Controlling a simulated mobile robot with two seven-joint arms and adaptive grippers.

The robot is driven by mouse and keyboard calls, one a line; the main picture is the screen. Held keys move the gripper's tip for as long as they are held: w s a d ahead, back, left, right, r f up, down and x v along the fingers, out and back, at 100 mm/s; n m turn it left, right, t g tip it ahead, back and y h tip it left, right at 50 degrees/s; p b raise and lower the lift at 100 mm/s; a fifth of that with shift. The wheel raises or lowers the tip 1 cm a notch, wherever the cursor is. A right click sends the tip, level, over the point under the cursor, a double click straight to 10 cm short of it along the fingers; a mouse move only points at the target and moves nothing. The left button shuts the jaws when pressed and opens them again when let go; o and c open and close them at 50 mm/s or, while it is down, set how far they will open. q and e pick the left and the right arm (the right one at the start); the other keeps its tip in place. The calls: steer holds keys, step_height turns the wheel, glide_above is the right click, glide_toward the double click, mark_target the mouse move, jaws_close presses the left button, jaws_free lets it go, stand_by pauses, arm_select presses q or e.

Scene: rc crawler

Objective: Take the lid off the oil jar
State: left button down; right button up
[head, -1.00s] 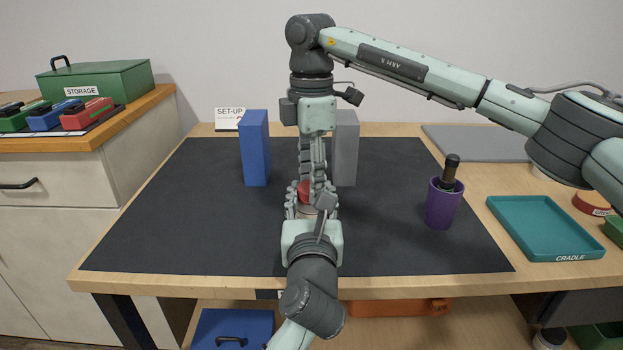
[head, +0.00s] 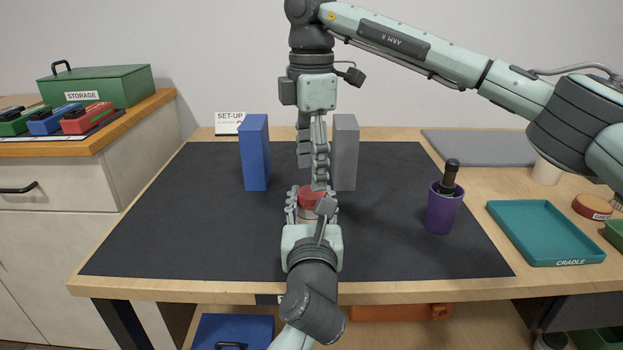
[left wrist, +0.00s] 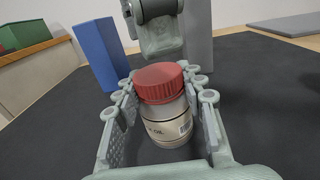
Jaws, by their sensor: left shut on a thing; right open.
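The oil jar (left wrist: 166,122) stands upright on the dark mat, a pale jar with a label reading "OIL". Its red ribbed lid (left wrist: 160,82) sits on top and also shows in the head view (head: 308,198); I cannot tell whether it is loosened. My left gripper (head: 312,193) is shut on the jar body, with a finger on each side in the left wrist view (left wrist: 160,95). My right gripper (head: 313,172) is open, pointing down just above the lid and apart from it. Its lower end shows above the lid in the left wrist view (left wrist: 157,38).
A blue block (head: 255,152) and a grey block (head: 345,153) stand behind the jar. A purple cup (head: 443,213) holding a dark-handled tool is to the right, with a teal cradle tray (head: 545,230) beyond. The mat (head: 180,225) is clear at left.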

mark_target(311, 192)
steer(key=shift+a+r+m, duration=0.1)
steer(key=shift+r+m, duration=0.2)
steer(key=shift+r, duration=0.4)
steer(key=shift+c, duration=0.4)
step_height(311, 192, up, 2)
steer(key=shift+r+m, duration=0.1)
steer(key=shift+m, duration=1.3)
steer(key=shift+f, duration=3.75)
steer(key=c, duration=1.2)
steer(key=n, duration=0.3)
